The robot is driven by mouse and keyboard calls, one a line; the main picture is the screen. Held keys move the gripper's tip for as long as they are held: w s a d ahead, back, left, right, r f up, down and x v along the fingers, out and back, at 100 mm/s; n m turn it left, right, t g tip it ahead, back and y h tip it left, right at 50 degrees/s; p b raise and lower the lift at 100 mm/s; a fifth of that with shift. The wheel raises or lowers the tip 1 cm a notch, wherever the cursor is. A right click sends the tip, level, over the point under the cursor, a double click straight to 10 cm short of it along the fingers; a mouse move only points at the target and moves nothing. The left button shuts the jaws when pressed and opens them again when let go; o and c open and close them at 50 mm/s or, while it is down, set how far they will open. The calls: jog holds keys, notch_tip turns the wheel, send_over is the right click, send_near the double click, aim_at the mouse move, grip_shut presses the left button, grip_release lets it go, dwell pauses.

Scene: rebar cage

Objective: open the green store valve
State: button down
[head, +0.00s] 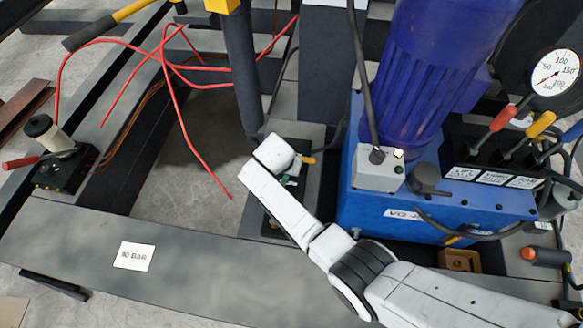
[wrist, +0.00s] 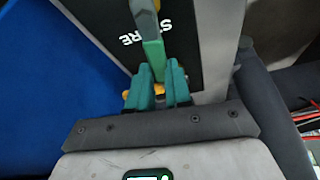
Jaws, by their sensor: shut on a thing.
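A small yellow part shows between and beside the fingers. In the head view my gripper (head: 289,181) is over the dark valve block (head: 302,205), left of the blue unit. My arm hides most of the valve there, and a little green shows at the fingers.
The blue power unit (head: 365,210) stands close on the right, with levers and a pressure gauge (head: 555,73) beyond. Loose red hoses (head: 190,130) hang at the upper left. A 90 BAR card (head: 134,256) lies on the front beam. A red-handled valve (head: 50,150) is far left.

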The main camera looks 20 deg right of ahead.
jog(key=shift+w+a+n+y, duration=0.3)
jog(key=shift+a+n+y, duration=0.15)
jog(key=shift+n, duration=0.55)
jog(key=c, duration=1)
grip_release()
jog(key=shift+a, duration=0.1)
jog(key=shift+c, duration=0.2)
jog(key=p+v, duration=0.5)
jog(key=v, duration=0.5)
jog(key=shift+s+r, duration=0.25)
jog(key=shift+s, duration=0.05)
jog(key=shift+a, duration=0.1)
